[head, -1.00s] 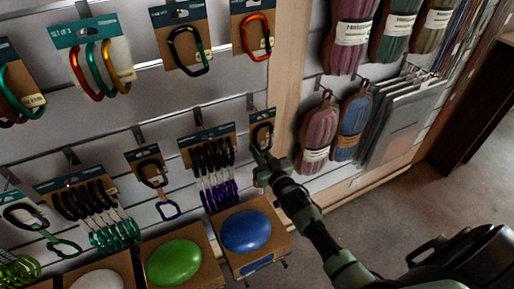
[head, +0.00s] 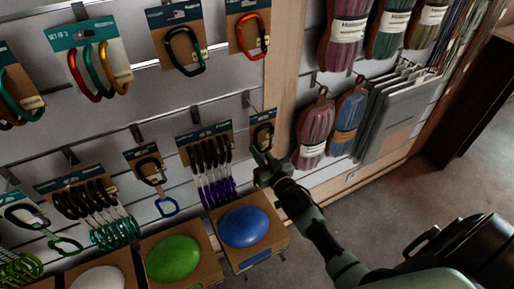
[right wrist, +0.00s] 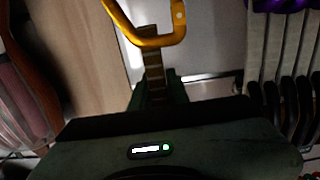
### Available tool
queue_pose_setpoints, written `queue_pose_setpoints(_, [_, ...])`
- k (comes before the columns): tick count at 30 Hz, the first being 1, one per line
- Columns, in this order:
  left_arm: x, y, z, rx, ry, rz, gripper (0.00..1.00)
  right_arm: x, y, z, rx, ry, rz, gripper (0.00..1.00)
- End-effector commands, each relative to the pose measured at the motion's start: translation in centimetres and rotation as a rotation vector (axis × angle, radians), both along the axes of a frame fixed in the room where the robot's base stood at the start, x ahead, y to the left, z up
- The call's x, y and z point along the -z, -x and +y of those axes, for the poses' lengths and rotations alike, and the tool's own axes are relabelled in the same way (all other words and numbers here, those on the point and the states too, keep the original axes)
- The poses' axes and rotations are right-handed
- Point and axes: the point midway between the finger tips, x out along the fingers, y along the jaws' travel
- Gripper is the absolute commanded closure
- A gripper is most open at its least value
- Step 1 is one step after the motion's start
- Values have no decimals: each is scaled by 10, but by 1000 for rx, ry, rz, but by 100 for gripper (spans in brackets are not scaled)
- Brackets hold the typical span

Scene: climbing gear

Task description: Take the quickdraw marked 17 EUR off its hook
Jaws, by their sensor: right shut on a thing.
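A quickdraw on a brown card (head: 263,130) with a black upper carabiner hangs at the right end of the lower hook row, beside the wooden post. My right gripper (head: 264,165) is just below the card and hides the quickdraw's lower part. In the right wrist view, a yellow carabiner (right wrist: 158,38) and a brownish sling (right wrist: 153,65) show, with the sling running down between my fingers (right wrist: 157,90). The right gripper is shut on this sling. The card still appears at its hook. Its price is too small to read. My left gripper is not in view.
Several purple quickdraws (head: 211,170) hang close to the left, with a blue-ended one (head: 153,180) beyond. A box with a blue dome (head: 245,227) stands below. A wooden post (head: 286,75) and rope bundles (head: 315,130) are to the right. Open floor lies at lower right.

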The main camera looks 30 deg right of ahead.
Motion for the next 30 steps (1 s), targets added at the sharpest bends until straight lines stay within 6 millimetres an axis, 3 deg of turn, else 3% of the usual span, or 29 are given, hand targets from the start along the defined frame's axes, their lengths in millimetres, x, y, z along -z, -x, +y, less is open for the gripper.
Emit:
queue_pose_setpoints(11, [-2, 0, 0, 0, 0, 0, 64, -1, 2, 0, 0, 0, -1, 100])
queue_pose_setpoints(30, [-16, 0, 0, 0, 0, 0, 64, -3, 28, 0, -1, 0, -1, 100])
